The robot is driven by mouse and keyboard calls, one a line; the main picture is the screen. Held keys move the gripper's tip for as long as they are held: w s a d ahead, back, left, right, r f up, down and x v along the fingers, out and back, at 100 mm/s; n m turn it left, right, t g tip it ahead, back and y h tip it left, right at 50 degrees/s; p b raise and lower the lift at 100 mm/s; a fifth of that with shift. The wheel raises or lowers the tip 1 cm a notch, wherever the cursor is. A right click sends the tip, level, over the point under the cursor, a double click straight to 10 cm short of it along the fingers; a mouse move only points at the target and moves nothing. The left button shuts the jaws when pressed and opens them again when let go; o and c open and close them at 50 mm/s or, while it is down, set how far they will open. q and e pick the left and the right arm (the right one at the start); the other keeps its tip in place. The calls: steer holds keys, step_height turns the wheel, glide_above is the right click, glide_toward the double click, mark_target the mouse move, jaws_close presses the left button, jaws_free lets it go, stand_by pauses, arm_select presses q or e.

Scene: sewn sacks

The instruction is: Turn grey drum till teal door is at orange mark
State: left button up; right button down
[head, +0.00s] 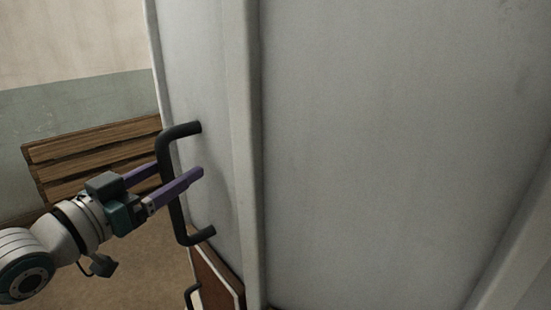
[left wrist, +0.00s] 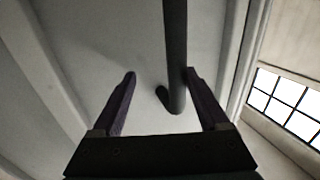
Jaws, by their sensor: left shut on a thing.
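The grey drum (head: 385,150) fills most of the head view, with upright ribs along its side. A black bar handle (head: 177,218) stands out from its left part. My left gripper (head: 179,172) has its two purple fingers on either side of the handle's upright bar and is shut on it. In the left wrist view the handle (left wrist: 175,45) runs between the fingers (left wrist: 160,73), close against the right one. My right gripper is not in view. I see no teal door and no orange mark in either view.
A red-brown panel with a pale edge (head: 216,278) and a smaller dark handle (head: 190,296) show low on the drum. A slatted wooden bench (head: 85,160) stands behind by the wall. A window (left wrist: 287,102) shows in the left wrist view.

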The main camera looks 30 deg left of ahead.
arm_select(q)
steer(key=shift+d, duration=0.2)
steer(key=shift+s+f, duration=0.1)
steer(key=shift+s, duration=0.4)
steer(key=s+b, duration=0.2)
steer(key=s, duration=0.7)
steer(key=shift+a, duration=0.25)
steer(key=shift+d, duration=0.1)
